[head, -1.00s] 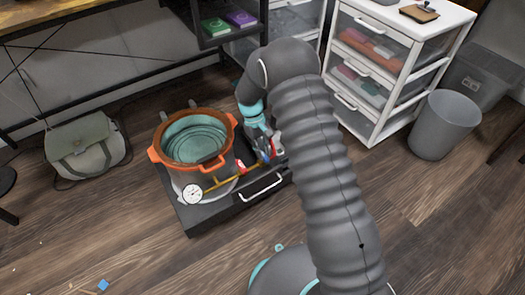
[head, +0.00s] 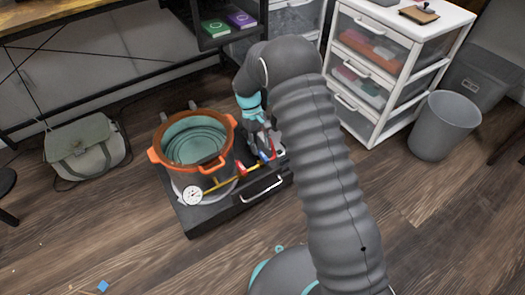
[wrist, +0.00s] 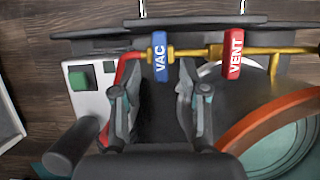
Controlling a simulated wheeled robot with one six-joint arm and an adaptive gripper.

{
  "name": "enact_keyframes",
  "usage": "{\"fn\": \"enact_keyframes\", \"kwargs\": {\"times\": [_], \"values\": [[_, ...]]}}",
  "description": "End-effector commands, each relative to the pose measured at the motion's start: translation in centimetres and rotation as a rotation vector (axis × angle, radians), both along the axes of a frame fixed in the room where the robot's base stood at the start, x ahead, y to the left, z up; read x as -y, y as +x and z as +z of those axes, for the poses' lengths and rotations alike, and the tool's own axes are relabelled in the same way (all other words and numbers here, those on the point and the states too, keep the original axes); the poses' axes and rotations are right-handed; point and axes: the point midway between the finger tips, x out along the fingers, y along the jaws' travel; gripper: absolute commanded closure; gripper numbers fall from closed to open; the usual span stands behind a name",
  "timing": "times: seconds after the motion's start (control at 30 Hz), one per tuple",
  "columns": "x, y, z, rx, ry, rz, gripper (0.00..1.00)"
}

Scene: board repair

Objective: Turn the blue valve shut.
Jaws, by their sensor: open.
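The blue valve handle, marked VAC (wrist: 160,58), sits on a brass pipe (wrist: 190,53) and lies crosswise to it in the wrist view. It also shows small in the head view (head: 264,157). A red handle marked VENT (wrist: 235,54) sits on the same pipe to its right, also crosswise. My gripper (wrist: 152,92) is open and empty. Its two fingers are spread to the left and right, with the blue handle just beyond their tips, roughly in line with the gap. I see no contact. In the head view my gripper (head: 262,142) is over the pump side, partly hidden by my arm.
A pot with an orange rim (head: 157,153) stands left of my gripper, close to the right finger in the wrist view. A gauge (head: 192,196) is at the pipe's end. A green switch (wrist: 78,81) is on a pale panel. A drawer unit (head: 372,70) and bin (head: 445,125) stand right.

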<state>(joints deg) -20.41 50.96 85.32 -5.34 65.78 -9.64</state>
Motion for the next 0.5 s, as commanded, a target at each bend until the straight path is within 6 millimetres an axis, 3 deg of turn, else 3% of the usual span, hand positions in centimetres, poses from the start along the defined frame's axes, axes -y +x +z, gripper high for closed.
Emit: {"fn": "enact_keyframes", "kwargs": {"times": [0.2,0.5], "values": [[-1.0,1.5,4.2,0.004,0.002,-0.001,0.56],[-1.7,2.7,7.6,0.001,0.001,-0.002,0.56]]}}
